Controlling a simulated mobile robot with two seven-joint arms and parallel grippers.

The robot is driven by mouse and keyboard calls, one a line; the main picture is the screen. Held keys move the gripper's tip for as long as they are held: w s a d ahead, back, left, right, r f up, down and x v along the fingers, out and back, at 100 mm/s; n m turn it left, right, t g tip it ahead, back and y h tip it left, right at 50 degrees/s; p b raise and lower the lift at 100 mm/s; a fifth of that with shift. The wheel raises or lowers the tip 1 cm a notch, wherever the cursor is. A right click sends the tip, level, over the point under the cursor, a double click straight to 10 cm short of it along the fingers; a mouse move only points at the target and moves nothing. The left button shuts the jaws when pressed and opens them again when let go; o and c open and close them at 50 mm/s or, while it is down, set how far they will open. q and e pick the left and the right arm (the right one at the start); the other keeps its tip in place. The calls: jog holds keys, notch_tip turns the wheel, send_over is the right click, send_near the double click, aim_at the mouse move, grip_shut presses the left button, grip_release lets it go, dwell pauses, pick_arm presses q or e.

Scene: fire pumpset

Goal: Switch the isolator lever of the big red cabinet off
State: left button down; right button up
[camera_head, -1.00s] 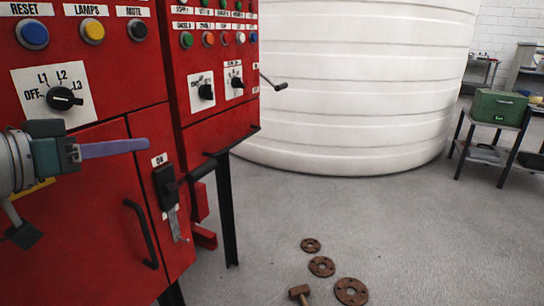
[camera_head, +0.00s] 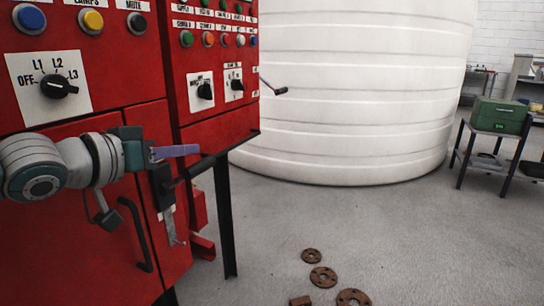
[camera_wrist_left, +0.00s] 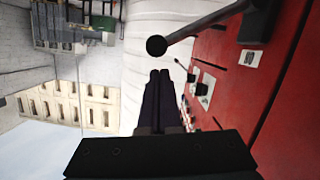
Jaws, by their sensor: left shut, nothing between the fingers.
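The big red cabinet (camera_head: 90,215) fills the left of the head view. Its isolator is a black box (camera_head: 161,187) on the lower front, with a black lever (camera_head: 192,172) sticking out to the right. In the left wrist view the lever's round knob (camera_wrist_left: 156,46) shows just beyond my fingertips, with a gap in the picture. My left gripper (camera_head: 196,150) is shut and empty, with purple fingers pointing right, just above the isolator. It covers the ON label. In the left wrist view its shut fingers (camera_wrist_left: 160,75) show in the middle. My right gripper is not in view.
A rotary selector (camera_head: 58,86) and a door handle (camera_head: 135,235) are on the cabinet near my left arm. A black stand leg (camera_head: 226,220) is close to the right. Rusty flanges (camera_head: 323,277) lie on the floor; a white tank (camera_head: 350,90) stands behind.

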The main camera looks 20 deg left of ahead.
pick_arm(q)
jog(key=shift+d+f, duration=0.1)
jog(key=shift+f, duration=0.4)
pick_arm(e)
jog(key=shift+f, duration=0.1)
pick_arm(q)
jog(key=shift+d+f, duration=0.1)
